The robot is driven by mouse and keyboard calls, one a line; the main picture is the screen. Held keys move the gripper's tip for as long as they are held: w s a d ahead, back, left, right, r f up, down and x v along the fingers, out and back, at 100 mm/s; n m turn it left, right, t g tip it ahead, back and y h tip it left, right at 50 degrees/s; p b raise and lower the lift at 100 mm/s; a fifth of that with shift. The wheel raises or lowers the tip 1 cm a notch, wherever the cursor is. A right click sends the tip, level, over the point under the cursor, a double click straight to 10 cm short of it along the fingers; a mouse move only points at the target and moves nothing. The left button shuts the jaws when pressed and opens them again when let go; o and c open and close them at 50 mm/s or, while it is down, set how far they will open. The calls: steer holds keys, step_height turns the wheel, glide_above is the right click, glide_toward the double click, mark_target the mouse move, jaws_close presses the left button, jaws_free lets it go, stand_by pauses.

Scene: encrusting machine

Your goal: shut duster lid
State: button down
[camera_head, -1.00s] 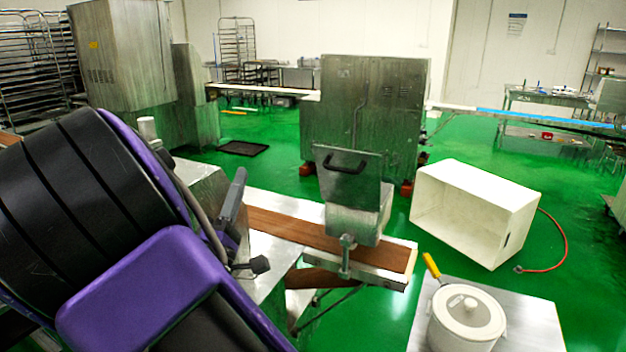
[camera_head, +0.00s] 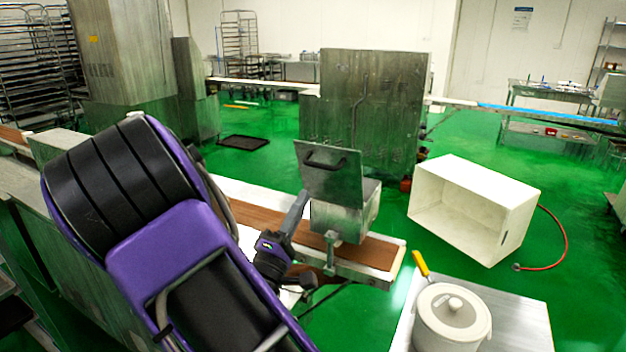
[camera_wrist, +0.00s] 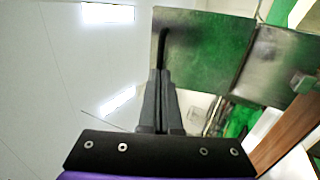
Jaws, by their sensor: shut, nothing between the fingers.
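The duster is a metal box (camera_head: 343,220) above the brown conveyor belt. Its lid (camera_head: 338,185) stands open and upright, tilted slightly back, with a black bar handle (camera_head: 325,160) on its face. My gripper (camera_head: 303,194) is shut and empty, pointing up just left of the box and below the lid's left edge. In the wrist view, my gripper's tips (camera_wrist: 160,72) line up with the black handle (camera_wrist: 164,42) along the lid's edge. The lid's panel (camera_wrist: 205,55) and the box (camera_wrist: 280,65) lie to the right. I cannot tell whether the fingers touch the lid.
The conveyor (camera_head: 385,250) runs under the duster. A white crate (camera_head: 470,210) lies on the green floor at right. A white lidded pot (camera_head: 450,318) stands on a metal table (camera_head: 525,315) at front right. A large metal machine (camera_head: 375,110) stands behind.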

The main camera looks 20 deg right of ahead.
mark_target(319, 167)
steer(key=x, duration=0.6)
steer(key=shift+d+r, duration=0.1)
steer(key=shift+r, duration=0.05)
